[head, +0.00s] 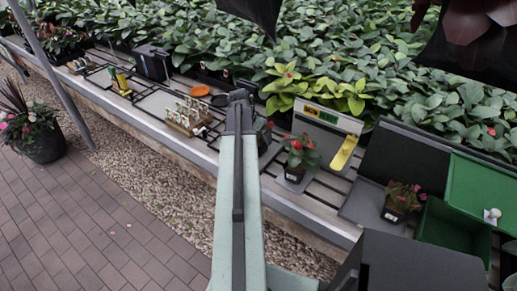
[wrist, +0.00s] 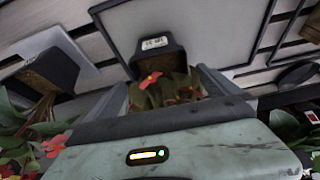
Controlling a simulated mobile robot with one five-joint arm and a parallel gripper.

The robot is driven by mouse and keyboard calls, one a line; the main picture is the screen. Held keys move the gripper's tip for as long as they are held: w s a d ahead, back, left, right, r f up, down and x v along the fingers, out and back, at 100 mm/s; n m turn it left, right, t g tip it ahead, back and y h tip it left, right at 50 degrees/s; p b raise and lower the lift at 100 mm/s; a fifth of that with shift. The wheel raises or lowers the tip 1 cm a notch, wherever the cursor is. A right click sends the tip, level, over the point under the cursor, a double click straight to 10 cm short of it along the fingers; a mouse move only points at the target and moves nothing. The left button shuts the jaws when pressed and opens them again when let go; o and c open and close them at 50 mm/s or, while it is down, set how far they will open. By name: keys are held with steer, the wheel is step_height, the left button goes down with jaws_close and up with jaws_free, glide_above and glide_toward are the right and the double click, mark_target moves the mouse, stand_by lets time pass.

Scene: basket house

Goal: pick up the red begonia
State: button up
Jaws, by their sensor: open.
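In the head view a potted plant with red flowers (head: 300,152) stands on a grey tile right of my arm. Another small plant with a red flower (head: 265,132) is partly hidden behind my arm. A plant with pinkish-red flowers (head: 403,195) stands farther right. My gripper (head: 240,97) is over the bench. In the wrist view my open gripper (wrist: 165,88) has a red-flowered plant (wrist: 160,82) between its fingers, in a dark pot (wrist: 156,58) with a white label. Contact cannot be told. More red flowers (wrist: 55,146) show at left. I cannot tell which plant is the begonia.
Dense leafy plants (head: 420,75) fill the back. A brick path (head: 90,220) lies open at left.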

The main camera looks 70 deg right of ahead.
mark_target(259, 140)
steer(key=b+x, duration=0.5)
steer(key=x, duration=0.2)
steer(key=shift+w, duration=0.15)
steer(key=shift+r, duration=0.15)
steer(key=c, duration=1.7)
